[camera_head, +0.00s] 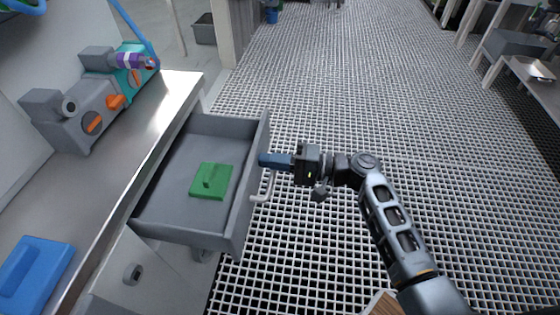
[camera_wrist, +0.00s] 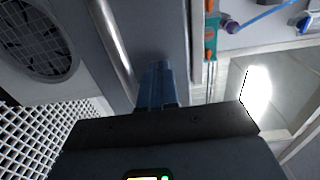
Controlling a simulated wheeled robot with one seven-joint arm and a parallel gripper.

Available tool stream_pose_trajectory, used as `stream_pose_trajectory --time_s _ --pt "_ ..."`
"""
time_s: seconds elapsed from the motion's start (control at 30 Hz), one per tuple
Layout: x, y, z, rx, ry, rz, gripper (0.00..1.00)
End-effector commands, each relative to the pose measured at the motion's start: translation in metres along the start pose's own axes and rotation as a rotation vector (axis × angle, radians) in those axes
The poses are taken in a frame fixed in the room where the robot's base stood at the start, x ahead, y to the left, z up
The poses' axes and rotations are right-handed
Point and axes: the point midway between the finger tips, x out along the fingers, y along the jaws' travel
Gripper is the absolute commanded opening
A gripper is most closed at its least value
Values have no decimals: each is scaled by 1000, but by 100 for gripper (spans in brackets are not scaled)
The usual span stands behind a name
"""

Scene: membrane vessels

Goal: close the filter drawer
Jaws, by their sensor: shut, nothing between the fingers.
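The grey filter drawer (camera_head: 161,208) stands pulled out from the bench at the left in the head view. A green block with a raised grip (camera_head: 211,181) lies inside it. A light bar handle (camera_head: 265,187) is on the drawer's front panel. My gripper (camera_head: 262,160) is shut and empty, its blue fingertips at the outer face of the front panel, beyond the handle. In the wrist view the shut blue fingers (camera_wrist: 157,85) point at a grey surface; whether they touch it I cannot tell.
The grated floor (camera_head: 340,90) to the right is mostly clear.

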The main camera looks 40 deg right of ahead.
Motion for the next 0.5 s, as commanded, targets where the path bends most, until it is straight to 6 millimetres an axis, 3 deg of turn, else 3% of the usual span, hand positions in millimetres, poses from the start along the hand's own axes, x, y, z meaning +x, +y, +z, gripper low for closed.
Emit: stream_pose_trajectory --time_s 0.5 --pt "122 2 1 -2 -4 -2 0"
